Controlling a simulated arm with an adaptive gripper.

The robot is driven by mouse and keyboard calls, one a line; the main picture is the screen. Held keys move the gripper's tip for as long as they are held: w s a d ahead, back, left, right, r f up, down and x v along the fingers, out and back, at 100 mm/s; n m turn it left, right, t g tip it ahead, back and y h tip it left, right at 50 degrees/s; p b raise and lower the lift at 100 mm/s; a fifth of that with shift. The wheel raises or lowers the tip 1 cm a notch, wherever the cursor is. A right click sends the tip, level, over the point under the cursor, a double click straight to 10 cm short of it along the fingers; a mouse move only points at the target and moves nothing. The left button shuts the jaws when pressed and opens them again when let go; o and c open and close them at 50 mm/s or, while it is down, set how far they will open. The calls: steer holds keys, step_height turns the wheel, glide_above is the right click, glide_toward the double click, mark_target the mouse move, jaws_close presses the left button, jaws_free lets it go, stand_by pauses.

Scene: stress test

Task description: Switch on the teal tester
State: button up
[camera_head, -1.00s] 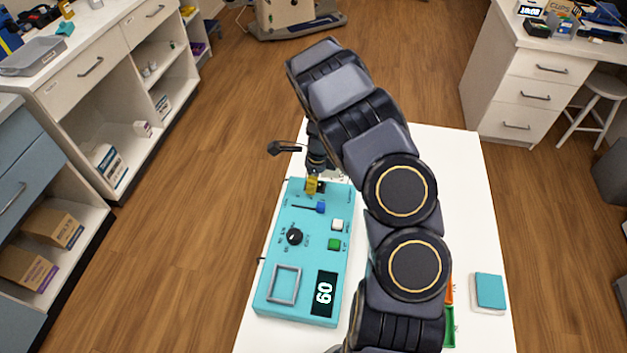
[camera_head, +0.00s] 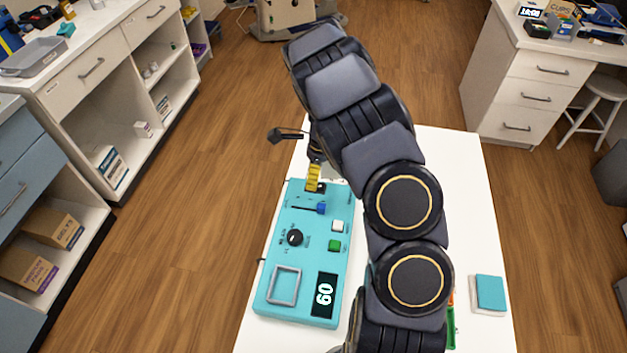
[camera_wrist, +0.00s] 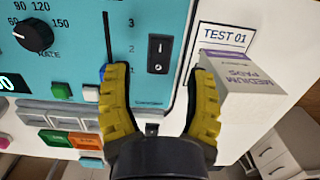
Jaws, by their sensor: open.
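The teal tester (camera_head: 265,250) lies on a white table, with a dial, a slider, buttons and a lit display (camera_head: 325,294) reading 60. Its black rocker switch (camera_wrist: 158,53) sits near the tester's edge in the wrist view, with a small white mark on it. I cannot tell which side of the rocker is pressed. My gripper (camera_wrist: 160,75) is open and empty, its yellow fingers spread on either side of the rocker's line, apart from it. In the head view my gripper (camera_head: 314,178) is over the tester's far end.
A white and purple box marked MEDIUM PADS (camera_wrist: 238,88) stands close beside my right finger in the wrist view, next to a TEST 01 label (camera_wrist: 224,37). A teal-topped pad (camera_head: 489,291) lies at the table's right.

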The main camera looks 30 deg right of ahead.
mark_target(318, 186)
step_height(318, 186, up, 8)
steer(key=shift+s+d, duration=0.25)
steer(key=shift+s, duration=0.05)
stand_by(0.3)
steer(key=s+a+r+n+g, duration=0.1)
steer(key=s+a+r+n, duration=1)
steer(key=a+r+n, duration=0.15)
steer(key=s+a+n, duration=0.3)
steer(key=s+n, duration=0.4)
steer(key=s, duration=0.1)
steer(key=s+a+r+n+g, duration=0.1)
steer(key=s+a+n, duration=0.3)
steer(key=s+n, duration=0.3)
steer(key=shift+s+a+r+g+h, duration=0.2)
steer(key=shift+s+a+g+h, duration=0.1)
steer(key=shift+s+h, duration=0.1)
